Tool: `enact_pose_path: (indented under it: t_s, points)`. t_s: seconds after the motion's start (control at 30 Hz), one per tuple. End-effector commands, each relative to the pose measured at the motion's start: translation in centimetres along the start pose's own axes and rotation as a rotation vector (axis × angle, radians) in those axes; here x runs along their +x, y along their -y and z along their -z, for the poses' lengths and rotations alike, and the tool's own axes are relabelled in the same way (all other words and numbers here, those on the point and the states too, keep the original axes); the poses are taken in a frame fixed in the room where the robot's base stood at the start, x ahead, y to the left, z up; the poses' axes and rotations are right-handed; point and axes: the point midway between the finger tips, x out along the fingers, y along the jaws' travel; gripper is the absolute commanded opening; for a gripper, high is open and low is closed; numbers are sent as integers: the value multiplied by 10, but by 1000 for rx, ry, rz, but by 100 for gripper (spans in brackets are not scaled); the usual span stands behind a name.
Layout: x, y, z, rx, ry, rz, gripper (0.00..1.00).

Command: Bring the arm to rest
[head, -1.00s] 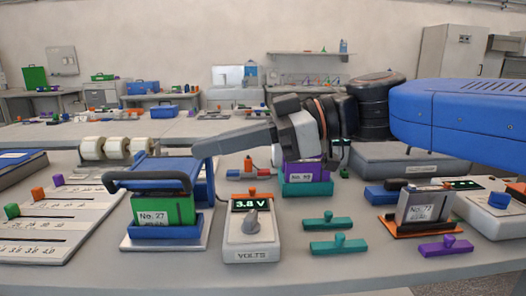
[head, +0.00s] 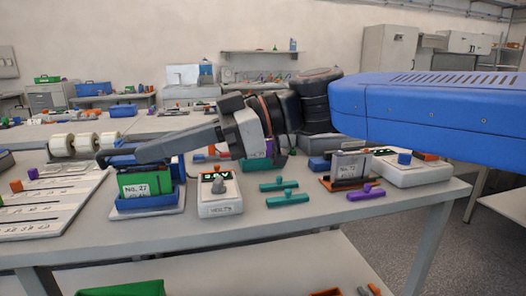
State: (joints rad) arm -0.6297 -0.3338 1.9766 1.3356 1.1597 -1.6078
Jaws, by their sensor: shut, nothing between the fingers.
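My gripper (head: 141,154) reaches in from the right on my blue arm, its long grey fingers pointing left. It is shut and empty. In the picture its tips overlap the top of the blue battery cradle (head: 147,205) with its black handle (head: 104,157); whether they touch it I cannot tell. A green battery labelled No. 27 (head: 146,184) stands upright in the cradle, its top partly hidden. The volts meter (head: 220,203) stands just right of it, its display lit but hard to read.
A grey battery (head: 349,164) stands in an orange holder at right, with teal clips (head: 287,199) and a purple clip (head: 367,192) nearby. A slotted board (head: 48,207) lies at left. Below the tabletop's front edge (head: 300,229) is a shelf with a green bin (head: 122,289).

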Motion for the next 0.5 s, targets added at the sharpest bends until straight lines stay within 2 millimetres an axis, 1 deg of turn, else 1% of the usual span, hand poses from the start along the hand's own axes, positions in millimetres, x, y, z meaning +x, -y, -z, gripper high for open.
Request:
enact_pose_path:
  t_s: [0.03,0.27,0.37,0.47,0.5]
  points:
    - [0,0,0,0,0,0,0]
    - [-17,-1,-31,79,77,-48,0]
    - [-26,-2,-47,123,116,-75,0]
    - [-37,-2,-66,175,162,-111,0]
    - [-42,-2,-76,200,183,-129,0]
